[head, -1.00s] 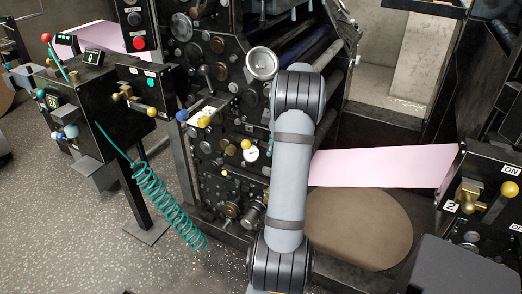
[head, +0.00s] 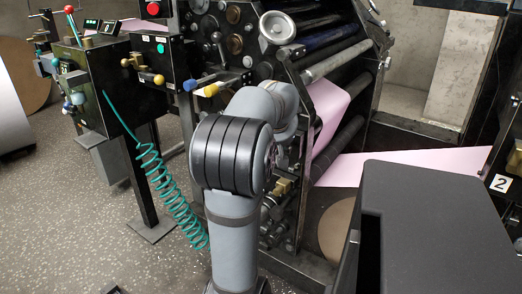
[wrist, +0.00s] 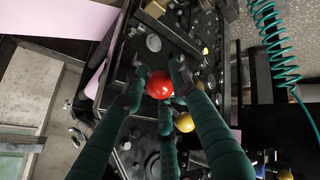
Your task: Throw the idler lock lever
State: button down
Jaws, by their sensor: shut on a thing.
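In the wrist view a red ball knob (wrist: 160,86) sits between the dark fingertips of my gripper (wrist: 159,77). My gripper is shut on the knob, its green-wrapped fingers reaching in from the bottom of the picture. The knob's shaft is hidden, and no label for the idler lock lever is readable. A yellow ball knob (wrist: 184,122) is close below and to the right of the red one. In the head view my arm hides the gripper and the red knob.
The black press frame (wrist: 127,60) is close around the fingers. In the head view, blue (head: 188,86) and yellow (head: 211,90) handles stick out left of my arm. A teal coiled hose (head: 165,190) hangs at left. Pink web (head: 395,165) runs at right.

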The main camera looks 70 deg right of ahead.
jog(key=shift+a+f+b, duration=0.3)
jog(key=shift+f+b, duration=0.05)
jog(key=shift+f, duration=0.25)
jog(key=c, duration=1.4)
grip_release()
jog(key=shift+w+r, duration=0.1)
jog(key=shift+r, duration=0.15)
jog(key=v, duration=1.1)
jog(key=shift+a+r, duration=0.2)
jog(key=shift+r, duration=0.15)
